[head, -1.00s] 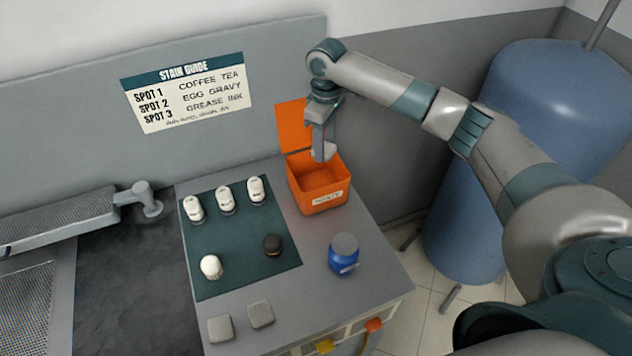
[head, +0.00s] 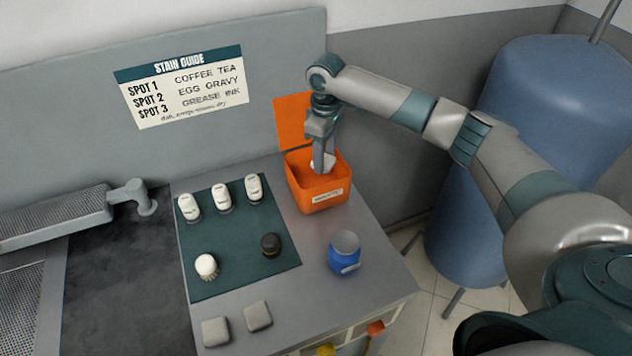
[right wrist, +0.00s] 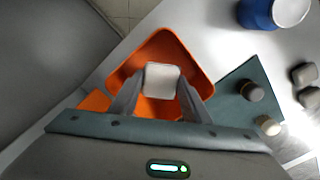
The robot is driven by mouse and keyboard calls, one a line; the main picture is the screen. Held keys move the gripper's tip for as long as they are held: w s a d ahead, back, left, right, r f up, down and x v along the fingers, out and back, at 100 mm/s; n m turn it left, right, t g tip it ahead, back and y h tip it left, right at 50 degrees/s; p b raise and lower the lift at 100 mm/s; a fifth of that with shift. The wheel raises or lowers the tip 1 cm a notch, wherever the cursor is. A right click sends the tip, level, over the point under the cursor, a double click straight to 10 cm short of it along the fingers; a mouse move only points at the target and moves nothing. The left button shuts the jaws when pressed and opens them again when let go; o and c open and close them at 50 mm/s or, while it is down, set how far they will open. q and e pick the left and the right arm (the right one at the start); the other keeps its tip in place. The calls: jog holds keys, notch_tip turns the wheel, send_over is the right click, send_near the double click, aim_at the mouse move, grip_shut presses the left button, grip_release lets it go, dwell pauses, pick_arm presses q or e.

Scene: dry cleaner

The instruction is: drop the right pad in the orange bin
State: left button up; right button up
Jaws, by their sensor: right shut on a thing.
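The orange bin (head: 320,200) stands open at the back right of the counter, its lid (head: 293,120) raised behind it and a white label on its front. My right gripper (head: 322,168) points down into the mouth of the bin. It is shut on a pale grey-white pad, which shows between the fingers in the right wrist view (right wrist: 161,80). In that view the orange bin (right wrist: 188,50) surrounds the pad on most sides. Two other grey pads, a left one (head: 215,332) and a right one (head: 257,316), lie at the counter's front. My left gripper is out of view.
A blue jar (head: 344,254) stands in front of the bin. A metal arm fixture (head: 135,195) is at left. A large blue tank (head: 540,120) stands behind my right arm.

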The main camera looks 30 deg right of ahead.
jog(key=o, duration=1.1)
jog(key=shift+w+r+b, duration=0.1)
jog(key=shift+r+b, duration=0.2)
jog(key=shift+r, duration=0.25)
notch_tip(320, 180, up, 16)
jog(key=b, duration=0.4)
jog(key=shift+r, duration=0.15)
